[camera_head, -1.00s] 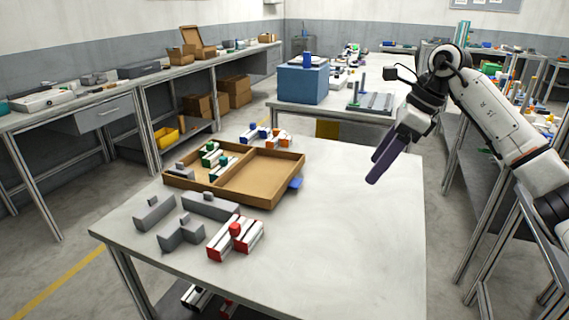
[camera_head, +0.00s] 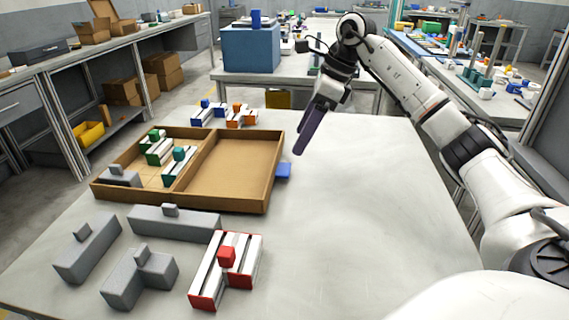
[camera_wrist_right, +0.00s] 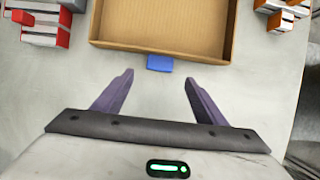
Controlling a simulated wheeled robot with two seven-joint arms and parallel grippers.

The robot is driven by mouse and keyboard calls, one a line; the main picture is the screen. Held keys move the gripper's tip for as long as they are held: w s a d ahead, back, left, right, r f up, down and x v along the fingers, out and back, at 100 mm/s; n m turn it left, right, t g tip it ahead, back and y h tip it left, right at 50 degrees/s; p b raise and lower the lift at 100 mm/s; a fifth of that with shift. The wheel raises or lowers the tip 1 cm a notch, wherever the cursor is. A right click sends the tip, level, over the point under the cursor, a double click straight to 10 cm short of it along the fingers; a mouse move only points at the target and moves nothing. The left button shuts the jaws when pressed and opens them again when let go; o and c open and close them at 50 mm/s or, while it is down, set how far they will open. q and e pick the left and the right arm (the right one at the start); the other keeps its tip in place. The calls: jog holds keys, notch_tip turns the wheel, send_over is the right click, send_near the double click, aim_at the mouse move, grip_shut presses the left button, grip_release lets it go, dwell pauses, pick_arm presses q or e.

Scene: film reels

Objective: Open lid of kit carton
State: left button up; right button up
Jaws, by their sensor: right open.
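The brown kit carton (camera_head: 270,197) stands on the pale table, made of two shallow walled halves side by side. The left half holds green-marked and grey pieces; the right half (camera_head: 232,160) is empty and open on top. I cannot tell whether that half is the lid. A blue tab (camera_head: 284,170) sticks out at its right edge. My right gripper (camera_head: 301,148) has dark purple fingers and is above the table, right of the carton. In the right wrist view my right gripper (camera_wrist_right: 159,77) is open and empty, with the blue tab (camera_wrist_right: 160,63) ahead between its fingertips. My left gripper is out of view.
Grey blocks (camera_head: 88,248) and a red-and-white piece (camera_head: 226,270) lie in front of the carton. Blue and orange pieces (camera_head: 240,116) lie behind it. The table's right side is clear. A blue box (camera_head: 250,50) stands on the table behind.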

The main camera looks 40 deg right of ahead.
aim_at(284, 169)
jog(key=b+x, duration=0.1)
jog(key=x, duration=0.7)
jog(key=shift+w+a+f, duration=0.1)
jog(key=shift+f, duration=0.2)
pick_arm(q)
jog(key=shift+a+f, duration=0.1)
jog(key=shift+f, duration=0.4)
